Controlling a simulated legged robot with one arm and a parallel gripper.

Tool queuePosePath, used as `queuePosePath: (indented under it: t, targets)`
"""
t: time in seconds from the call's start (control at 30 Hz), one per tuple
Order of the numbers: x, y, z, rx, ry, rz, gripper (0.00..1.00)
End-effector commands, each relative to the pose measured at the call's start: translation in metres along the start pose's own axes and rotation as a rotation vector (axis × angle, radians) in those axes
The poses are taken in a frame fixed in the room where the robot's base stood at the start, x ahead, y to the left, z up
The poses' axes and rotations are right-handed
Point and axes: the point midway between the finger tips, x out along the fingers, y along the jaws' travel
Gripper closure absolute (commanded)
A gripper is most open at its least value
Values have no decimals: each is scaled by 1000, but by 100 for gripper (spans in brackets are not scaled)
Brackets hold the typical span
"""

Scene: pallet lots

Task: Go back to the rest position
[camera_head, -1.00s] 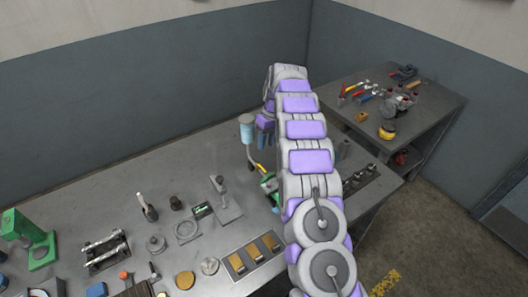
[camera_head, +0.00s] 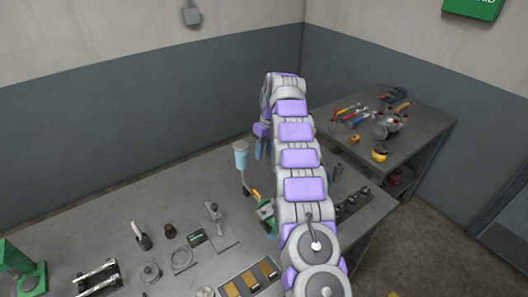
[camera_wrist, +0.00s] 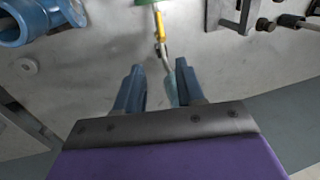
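My gripper (camera_head: 261,147) hangs at the end of my raised arm, above the back part of the workbench (camera_head: 120,212) in the head view. In the wrist view my gripper (camera_wrist: 159,68) shows two blue fingers spread apart, with nothing visibly held between them. A thin tool with a yellow handle (camera_wrist: 160,27) lies beyond the fingertips, and its grey end shows in the gap. It looks apart from the fingers.
Small metal parts and a green press (camera_head: 22,270) stand on the bench. A second table (camera_head: 420,128) with hand tools is at the right. Walls close off the back.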

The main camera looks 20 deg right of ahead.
Motion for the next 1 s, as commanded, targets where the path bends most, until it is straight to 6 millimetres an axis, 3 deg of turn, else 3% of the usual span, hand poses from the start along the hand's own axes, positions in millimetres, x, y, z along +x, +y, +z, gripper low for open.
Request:
queuePosePath:
  t: [0.27, 0.47, 0.77, 1.0]
  targets:
    - [-2, -2, 1, 2, 0, -1, 62]
    - [-25, -24, 13, 23, -1, -6, 62]
    - [-64, -77, 54, 72, -17, -10, 62]
    - [-84, -119, 102, 110, -37, 2, 62]
